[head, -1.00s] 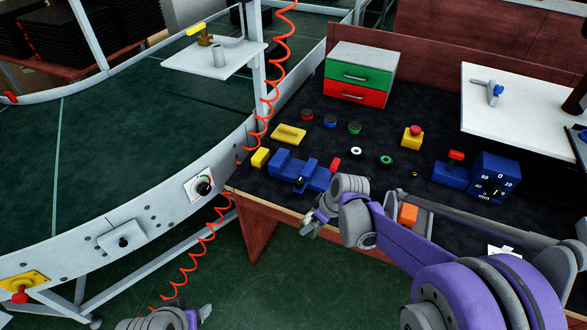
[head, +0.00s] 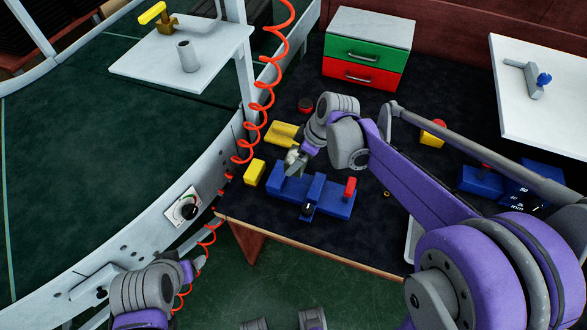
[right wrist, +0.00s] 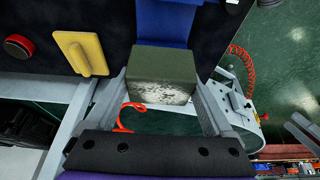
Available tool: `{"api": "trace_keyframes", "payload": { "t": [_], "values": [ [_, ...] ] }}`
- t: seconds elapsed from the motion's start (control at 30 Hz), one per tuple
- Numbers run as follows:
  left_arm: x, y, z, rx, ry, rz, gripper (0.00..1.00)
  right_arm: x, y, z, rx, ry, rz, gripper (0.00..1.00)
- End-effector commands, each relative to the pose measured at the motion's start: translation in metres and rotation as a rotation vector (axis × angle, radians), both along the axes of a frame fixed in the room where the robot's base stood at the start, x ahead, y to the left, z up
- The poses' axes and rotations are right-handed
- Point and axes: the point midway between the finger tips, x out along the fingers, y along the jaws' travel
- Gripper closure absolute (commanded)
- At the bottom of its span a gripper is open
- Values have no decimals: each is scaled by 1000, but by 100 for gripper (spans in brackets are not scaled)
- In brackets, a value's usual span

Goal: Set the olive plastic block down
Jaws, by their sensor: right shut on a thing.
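The olive block (right wrist: 163,72) sits between the two fingers of my right gripper (right wrist: 162,84) in the right wrist view; its near face is worn whitish. In the head view my right gripper (head: 295,162) is above the far left end of the blue fixture (head: 316,197), and the block is mostly hidden there. The blue fixture also shows just beyond the block in the right wrist view (right wrist: 162,22). I cannot tell whether block and fixture touch. My left gripper (head: 198,268) is at the lower left by the conveyor side, and its jaw opening is unclear.
A red coiled hose (head: 263,100) hangs beside the table's left edge. A drawer box (head: 364,68) stands at the back.

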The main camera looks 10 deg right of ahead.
Motion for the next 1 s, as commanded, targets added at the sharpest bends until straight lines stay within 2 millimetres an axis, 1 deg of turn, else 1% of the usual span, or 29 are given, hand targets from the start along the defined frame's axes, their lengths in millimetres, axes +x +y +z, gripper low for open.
{"api": "trace_keyframes", "payload": {
  "t": [0.2,0.3,0.43,0.6,0.7,1.0],
  "values": [
    [-2,0,-6,0,3,0,29,0,0,-41,0,0,0,83],
    [-2,0,-7,0,3,0,29,0,0,-54,0,0,0,83],
    [-2,0,-8,0,3,0,29,0,0,-65,0,0,0,83],
    [-2,0,-10,0,4,0,29,0,0,-89,0,0,0,83],
    [-3,0,-11,0,5,0,29,0,0,-96,0,0,0,83],
    [-3,0,-12,0,5,0,29,0,0,-98,0,0,0,83]
  ]
}}
